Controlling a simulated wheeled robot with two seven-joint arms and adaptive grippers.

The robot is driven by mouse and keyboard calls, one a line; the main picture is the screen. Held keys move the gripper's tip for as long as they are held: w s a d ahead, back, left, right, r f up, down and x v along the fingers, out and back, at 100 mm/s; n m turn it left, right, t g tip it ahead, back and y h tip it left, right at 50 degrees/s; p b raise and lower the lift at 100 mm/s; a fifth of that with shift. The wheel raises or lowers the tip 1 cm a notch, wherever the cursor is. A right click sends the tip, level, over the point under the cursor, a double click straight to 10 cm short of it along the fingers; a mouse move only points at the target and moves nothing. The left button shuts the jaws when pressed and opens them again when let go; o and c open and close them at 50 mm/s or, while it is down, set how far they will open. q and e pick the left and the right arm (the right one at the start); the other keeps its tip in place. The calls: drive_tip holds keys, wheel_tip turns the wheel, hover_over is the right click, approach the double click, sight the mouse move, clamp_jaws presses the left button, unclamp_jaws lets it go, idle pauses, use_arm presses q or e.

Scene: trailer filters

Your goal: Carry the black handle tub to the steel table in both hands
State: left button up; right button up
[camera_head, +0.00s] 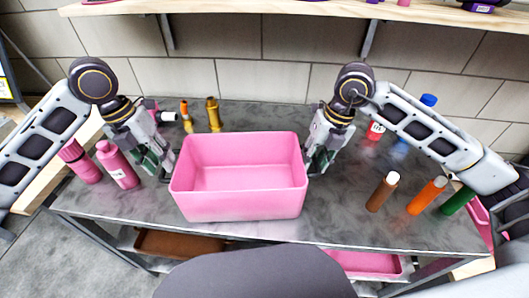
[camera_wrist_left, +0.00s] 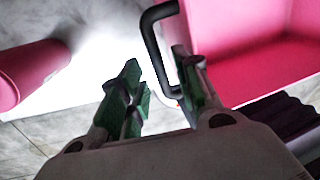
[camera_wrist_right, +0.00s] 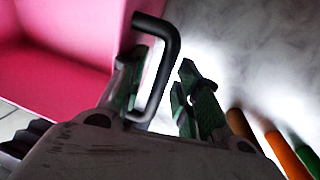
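The tub (camera_head: 238,204) is pink with black side handles and stands upright on the grey metal-topped table (camera_head: 340,215), empty inside. My left gripper (camera_head: 163,160) is at its left side. In the left wrist view the left black handle (camera_wrist_left: 152,38) reaches between the open green-padded fingers (camera_wrist_left: 158,90), with a gap to the left finger. My right gripper (camera_head: 318,158) is at the tub's right side. In the right wrist view the right black handle (camera_wrist_right: 170,50) lies between its open fingers (camera_wrist_right: 160,88), with a gap to the right finger. Whether either inner finger touches its handle is unclear.
Pink bottles (camera_head: 117,166) stand left of the tub. Brown (camera_head: 382,192), orange (camera_head: 426,196) and green (camera_head: 457,201) bottles stand to the right. Small orange and yellow items (camera_head: 213,115) stand behind. A wooden shelf (camera_head: 300,9) hangs above; a lower shelf holds trays (camera_head: 180,243).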

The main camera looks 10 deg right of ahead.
use_arm(q)
wheel_tip(320, 180, up, 9)
drive_tip(key=a, duration=0.1)
drive_tip(key=shift+a+f, duration=0.2)
drive_tip(key=shift+a, duration=0.2)
drive_tip(key=shift+w, duration=0.1)
use_arm(e)
drive_tip(key=shift+r, duration=0.1)
wheel_tip(320, 180, up, 12)
drive_tip(key=d, duration=0.2)
drive_tip(key=shift+d+f, duration=0.15)
drive_tip(key=shift+f, duration=0.05)
idle(0.6)
use_arm(q)
drive_tip(key=shift+r, duration=0.1)
use_arm(e)
drive_tip(key=shift+s+r, duration=0.1)
